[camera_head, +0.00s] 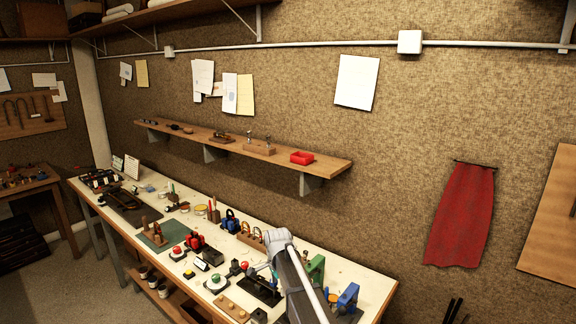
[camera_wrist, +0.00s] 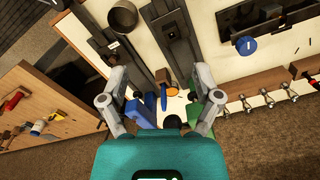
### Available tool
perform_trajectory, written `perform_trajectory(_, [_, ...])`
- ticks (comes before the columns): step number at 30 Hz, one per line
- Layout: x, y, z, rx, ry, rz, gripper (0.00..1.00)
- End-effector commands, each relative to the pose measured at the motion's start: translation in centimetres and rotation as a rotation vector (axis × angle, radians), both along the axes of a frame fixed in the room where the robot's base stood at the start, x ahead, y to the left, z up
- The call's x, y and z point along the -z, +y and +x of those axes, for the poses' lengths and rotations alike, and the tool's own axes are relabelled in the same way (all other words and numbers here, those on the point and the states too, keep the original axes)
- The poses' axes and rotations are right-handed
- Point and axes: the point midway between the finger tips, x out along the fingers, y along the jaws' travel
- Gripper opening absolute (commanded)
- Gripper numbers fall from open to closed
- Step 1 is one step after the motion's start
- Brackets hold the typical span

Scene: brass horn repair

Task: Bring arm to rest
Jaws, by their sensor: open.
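My arm reaches over the right part of the long white-topped workbench (camera_head: 345,266) in the head view. My gripper (camera_wrist: 161,76) shows in the wrist view with its two grey fingers wide apart. Nothing is held between them. Beyond the fingers, a blue tool (camera_wrist: 140,112) and a green tool (camera_wrist: 194,112) stand on the bench below, apart from the fingertips as far as I can tell. In the head view my gripper's fingers cannot be made out.
A green tool (camera_head: 316,270) and a blue tool (camera_head: 348,297) stand near my arm. A red tray (camera_head: 302,158) sits on the wall shelf (camera_head: 325,166) above the bench. Several small tools crowd the bench. A red cloth (camera_head: 461,215) hangs at right.

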Motion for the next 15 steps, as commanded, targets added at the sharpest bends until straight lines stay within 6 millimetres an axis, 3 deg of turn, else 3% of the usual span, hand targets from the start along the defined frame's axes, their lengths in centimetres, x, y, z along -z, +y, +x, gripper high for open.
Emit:
perform_trajectory(8, [1.5,-3.6,-3.2,-0.135,0.0,0.0,0.82])
perform_trajectory(15, [3.7,-8.6,-8.2,-0.348,0.001,0.0,0.82])
